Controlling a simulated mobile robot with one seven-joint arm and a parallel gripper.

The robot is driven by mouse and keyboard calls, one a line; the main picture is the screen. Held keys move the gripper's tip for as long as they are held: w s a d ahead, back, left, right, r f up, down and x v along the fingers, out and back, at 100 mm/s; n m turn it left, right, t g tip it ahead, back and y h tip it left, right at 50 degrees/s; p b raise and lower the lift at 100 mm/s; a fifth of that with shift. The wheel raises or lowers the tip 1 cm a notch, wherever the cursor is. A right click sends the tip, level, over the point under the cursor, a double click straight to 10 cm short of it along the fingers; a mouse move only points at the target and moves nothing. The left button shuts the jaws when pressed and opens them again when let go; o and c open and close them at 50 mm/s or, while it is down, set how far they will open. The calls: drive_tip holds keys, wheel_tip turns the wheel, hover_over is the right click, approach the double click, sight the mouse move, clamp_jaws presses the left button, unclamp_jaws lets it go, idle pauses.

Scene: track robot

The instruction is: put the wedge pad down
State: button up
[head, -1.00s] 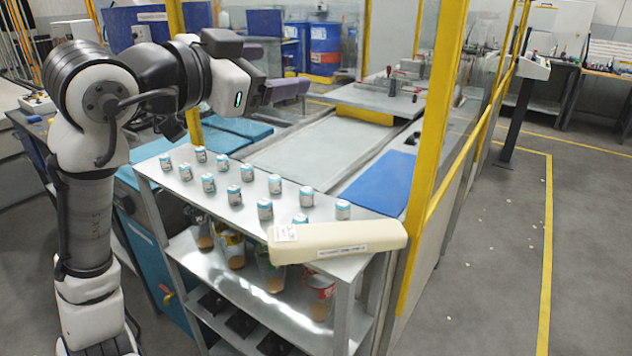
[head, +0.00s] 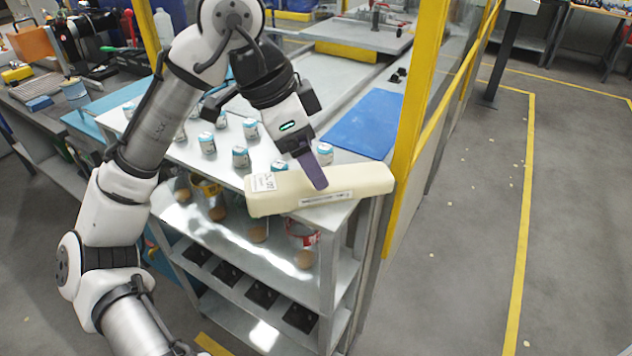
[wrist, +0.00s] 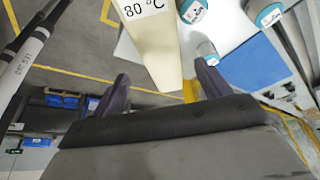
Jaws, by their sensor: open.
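The wedge pad is a long cream block (head: 345,186) with printed labels. It lies across the front right corner of the shelf unit's top (head: 172,158), and its ends overhang the edge. My gripper (head: 318,182) is over the pad, with one purple finger showing in front of it. In the wrist view the pad (wrist: 157,45) shows between the spread fingers of my gripper (wrist: 163,72), with a label reading 80 °C. The jaws are open. The far finger is hidden in the head view, and I cannot tell whether either finger touches the pad.
Several small white jars with blue lids (head: 240,157) stand on the shelf top close behind the pad. A yellow post (head: 412,110) rises just right of the pad. A blue mat (head: 365,125) lies behind.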

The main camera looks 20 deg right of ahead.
drive_tip(key=shift+p+x, duration=0.55)
drive_tip(key=shift+x, duration=2.35)
drive_tip(key=shift+w, duration=0.15)
drive_tip(key=shift+c, duration=0.2)
drive_tip(key=c, duration=1.1)
drive_tip(key=shift+r, duration=0.1)
drive_tip(key=shift+c, duration=0.2)
